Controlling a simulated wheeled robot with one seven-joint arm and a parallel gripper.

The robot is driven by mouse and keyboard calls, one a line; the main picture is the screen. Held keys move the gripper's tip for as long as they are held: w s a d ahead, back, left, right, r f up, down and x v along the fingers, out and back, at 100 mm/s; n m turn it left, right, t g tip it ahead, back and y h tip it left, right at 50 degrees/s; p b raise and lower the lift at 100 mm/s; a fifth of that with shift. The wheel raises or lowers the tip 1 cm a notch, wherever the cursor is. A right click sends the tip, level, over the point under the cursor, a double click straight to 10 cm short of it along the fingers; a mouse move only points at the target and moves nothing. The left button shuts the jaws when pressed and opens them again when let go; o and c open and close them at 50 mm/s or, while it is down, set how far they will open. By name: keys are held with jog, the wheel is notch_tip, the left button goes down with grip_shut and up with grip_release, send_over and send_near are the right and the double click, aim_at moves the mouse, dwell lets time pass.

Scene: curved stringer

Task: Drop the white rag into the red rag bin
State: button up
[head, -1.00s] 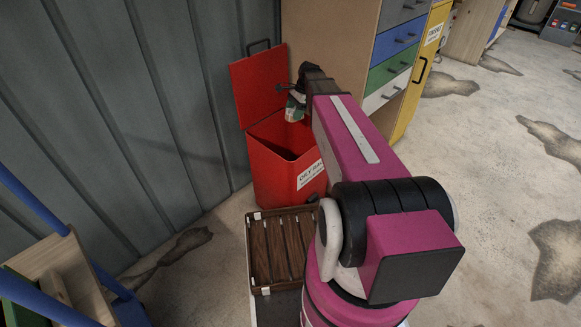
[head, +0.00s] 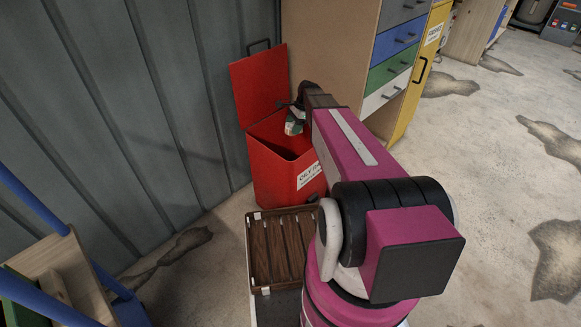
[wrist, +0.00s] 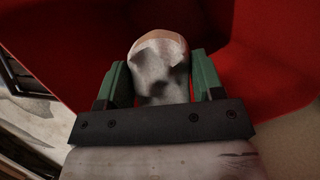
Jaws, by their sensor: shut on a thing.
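The red rag bin (head: 268,178) stands against the grey wall with its lid (head: 258,85) swung up and open. A white label is on its front. My gripper (head: 294,124) is over the bin's opening, towards its right side. In the wrist view my gripper (wrist: 160,82) is shut on the white rag (wrist: 158,62), which has grey stains and sits between the two green fingers. Red bin surfaces fill the background behind the rag. In the head view the rag (head: 291,115) is small and partly hidden by my arm.
A slatted brown tray (head: 278,252) is in front of the bin, beside my arm. A wooden cabinet with coloured drawers (head: 393,55) stands close behind and right of the bin. A blue-framed wooden stand (head: 60,265) is at lower left. Stained floor is clear at right.

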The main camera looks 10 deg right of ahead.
jog(key=shift+f, duration=0.15)
jog(key=o, duration=1)
jog(key=v, duration=1)
jog(key=shift+d+r, duration=0.2)
jog(key=shift+r, duration=0.15)
